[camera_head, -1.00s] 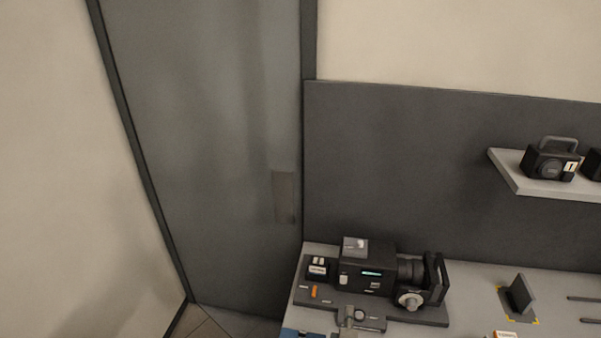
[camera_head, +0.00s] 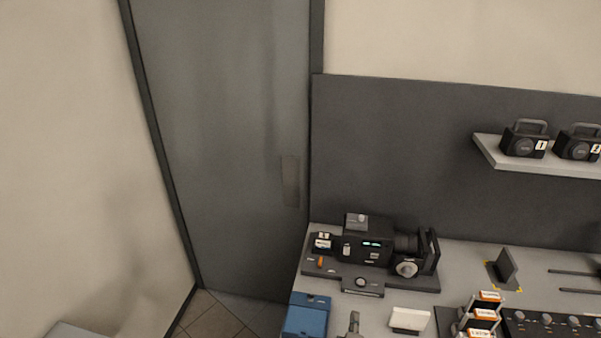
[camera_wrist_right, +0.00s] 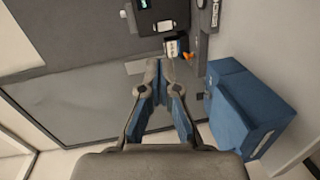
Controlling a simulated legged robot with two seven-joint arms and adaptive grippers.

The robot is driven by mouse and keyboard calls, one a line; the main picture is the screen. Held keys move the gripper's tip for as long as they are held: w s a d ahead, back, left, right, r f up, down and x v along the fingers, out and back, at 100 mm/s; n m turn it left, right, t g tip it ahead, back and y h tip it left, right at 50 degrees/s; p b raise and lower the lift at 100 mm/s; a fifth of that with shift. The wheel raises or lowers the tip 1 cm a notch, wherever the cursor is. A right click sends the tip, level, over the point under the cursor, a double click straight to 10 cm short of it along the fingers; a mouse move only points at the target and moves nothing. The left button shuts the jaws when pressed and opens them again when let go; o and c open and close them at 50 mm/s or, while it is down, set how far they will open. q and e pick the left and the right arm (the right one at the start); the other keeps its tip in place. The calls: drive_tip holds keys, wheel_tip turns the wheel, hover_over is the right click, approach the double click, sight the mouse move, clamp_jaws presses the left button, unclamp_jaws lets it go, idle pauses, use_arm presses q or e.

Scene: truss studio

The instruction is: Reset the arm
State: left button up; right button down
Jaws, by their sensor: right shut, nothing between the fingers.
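Most of the right arm is out of the head view. My left gripper is in neither view.
A black camera rig (camera_head: 372,248) stands at the table's left end. A white block (camera_head: 409,319), a rack of orange-labelled batteries (camera_head: 483,318) and a knobbed panel (camera_head: 553,327) are to the right. A wall shelf (camera_head: 545,159) holds black cases.

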drive_tip(key=s+d+f+m+g, duration=0.3)
drive_tip(key=s+d+f+m, duration=0.1)
drive_tip(key=s+f, duration=0.1)
drive_tip(key=s+f+m+g+y, duration=0.1)
drive_tip(key=s+f+m+g, duration=0.15)
drive_tip(key=s, duration=0.65)
drive_tip(key=s+f+m+g+y, duration=0.2)
drive_tip(key=s+m+g, duration=0.15)
drive_tip(key=s, duration=0.45)
drive_tip(key=s+f+m+g+y, duration=0.1)
drive_tip(key=s+f+m+g, duration=0.15)
drive_tip(key=s, duration=0.65)
wheel_tip(320, 180, down, 34)
drive_tip(key=s+g+b, duration=0.2)
drive_tip(key=s+b, duration=0.1)
drive_tip(key=b, duration=0.3)
use_arm(q)
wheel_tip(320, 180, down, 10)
drive_tip(key=b, duration=0.4)
use_arm(e)
drive_tip(key=s+d+f, duration=0.2)
drive_tip(key=s+f, duration=0.6)
drive_tip(key=s+d+f+g, duration=0.1)
drive_tip(key=s+f, duration=0.7)
drive_tip(key=f, duration=0.1)
drive_tip(key=shift+s+d+f+n, duration=0.15)
drive_tip(key=shift+d+f+n, duration=0.1)
drive_tip(key=shift+d+n, duration=0.15)
